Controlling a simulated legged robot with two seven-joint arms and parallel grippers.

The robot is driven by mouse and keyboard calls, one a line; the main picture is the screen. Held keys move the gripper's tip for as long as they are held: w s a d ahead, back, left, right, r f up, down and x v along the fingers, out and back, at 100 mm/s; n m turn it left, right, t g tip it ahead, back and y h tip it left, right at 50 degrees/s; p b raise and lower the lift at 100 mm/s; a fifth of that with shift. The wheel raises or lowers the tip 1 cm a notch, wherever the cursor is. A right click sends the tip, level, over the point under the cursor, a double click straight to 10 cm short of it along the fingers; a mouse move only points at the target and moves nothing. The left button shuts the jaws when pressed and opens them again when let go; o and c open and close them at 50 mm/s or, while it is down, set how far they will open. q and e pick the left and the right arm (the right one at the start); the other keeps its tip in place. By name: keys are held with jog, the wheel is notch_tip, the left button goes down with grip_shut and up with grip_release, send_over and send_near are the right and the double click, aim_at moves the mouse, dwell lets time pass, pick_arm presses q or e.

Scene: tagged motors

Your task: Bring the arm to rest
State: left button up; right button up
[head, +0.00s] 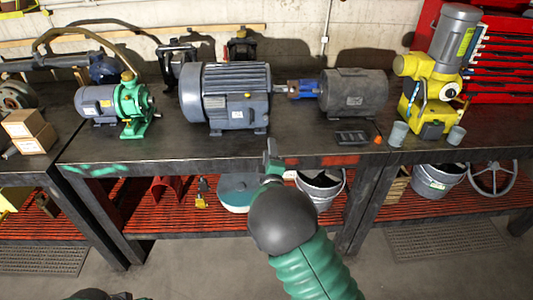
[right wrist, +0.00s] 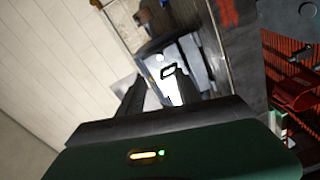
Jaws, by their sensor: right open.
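My right arm (head: 310,265), with a green ribbed sleeve and a dark rounded joint, reaches up from the bottom. Its right gripper (head: 270,160) is in front of the bench's front edge, below the large blue-grey motor (head: 225,97). In the right wrist view the two dark fingers of this gripper (right wrist: 157,92) stand apart with nothing held between them. Beyond them is a grey boxy shape with a bright white patch (right wrist: 172,90), too tilted to identify surely. My left gripper is not recognisable in view.
The dark workbench (head: 270,146) carries a green pump with motor (head: 120,103), a dark grey motor (head: 353,93) and a yellow machine (head: 433,85). Cardboard boxes (head: 28,132) stand left. The floor in front looks open.

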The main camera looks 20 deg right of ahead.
pick_arm(q)
jog(key=shift+w+a+r+p, duration=0.1)
jog(key=shift+w+r+p, duration=0.15)
jog(key=shift+w+p, duration=0.1)
pick_arm(e)
jog(key=s+a+f+m+g+y, duration=0.1)
jog(key=s+f+m+g, duration=0.2)
jog(key=s, duration=0.8)
jog(key=s+a+f+m+g+y, duration=0.1)
jog(key=s+m+g, duration=0.4)
jog(key=s, duration=0.6)
jog(key=s+a+f+m+g+y, duration=0.2)
jog(key=s+f+g, duration=0.3)
jog(key=s, duration=0.6)
jog(key=shift+s+f+m+g+y, duration=0.4)
jog(key=shift+m+g+y, duration=0.1)
jog(key=shift+m+g, duration=0.4)
pick_arm(q)
jog(key=shift+s, duration=0.15)
pick_arm(e)
jog(key=shift+d, duration=0.2)
jog(key=shift+a, duration=0.1)
jog(key=shift+c, duration=0.3)
